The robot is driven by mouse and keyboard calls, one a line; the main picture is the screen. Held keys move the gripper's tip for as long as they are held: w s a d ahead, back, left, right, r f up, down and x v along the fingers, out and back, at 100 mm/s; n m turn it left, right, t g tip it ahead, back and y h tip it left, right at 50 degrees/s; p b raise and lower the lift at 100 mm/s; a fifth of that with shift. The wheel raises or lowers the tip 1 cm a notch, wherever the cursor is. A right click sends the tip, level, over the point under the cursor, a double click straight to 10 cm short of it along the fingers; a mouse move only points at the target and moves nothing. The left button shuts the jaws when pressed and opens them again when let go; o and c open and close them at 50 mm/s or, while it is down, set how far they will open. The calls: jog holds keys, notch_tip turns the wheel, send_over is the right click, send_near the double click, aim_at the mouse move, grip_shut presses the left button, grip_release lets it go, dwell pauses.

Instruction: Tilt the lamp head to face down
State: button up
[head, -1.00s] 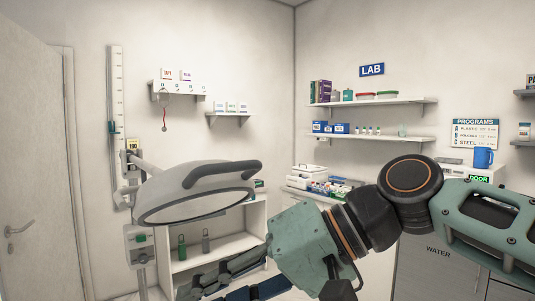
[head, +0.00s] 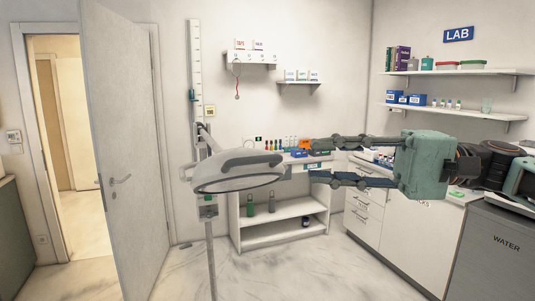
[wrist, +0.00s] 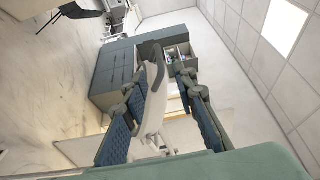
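The lamp head (head: 238,180) is a grey-white disc with a dark grey handle (head: 252,159) on top, carried on a thin upright pole (head: 211,255). Its round face points mostly down but is tipped partly toward the head camera. My gripper (head: 314,160) is open and empty, to the right of the lamp head, with its fingers pointing left toward it. In the wrist view the lamp head (wrist: 153,105) shows narrow, nearly edge-on, between the two open fingers (wrist: 160,85). I cannot tell whether either finger touches it.
A low white shelf unit (head: 283,235) with bottles stands behind the lamp. A white drawer cabinet and a grey WATER unit (head: 495,250) are at right. A half-open door (head: 125,150) is at left. The floor in front of the shelf is clear.

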aim_at(270, 160)
jog(key=a, duration=0.3)
jog(key=w+a+p, duration=0.1)
jog(key=a, duration=0.3)
jog(key=a+p, duration=0.1)
jog(key=a, duration=0.2)
jog(key=shift+w+a+r, duration=0.1)
jog(key=shift+w+a, duration=0.05)
jog(key=shift+a, duration=0.15)
grip_shut()
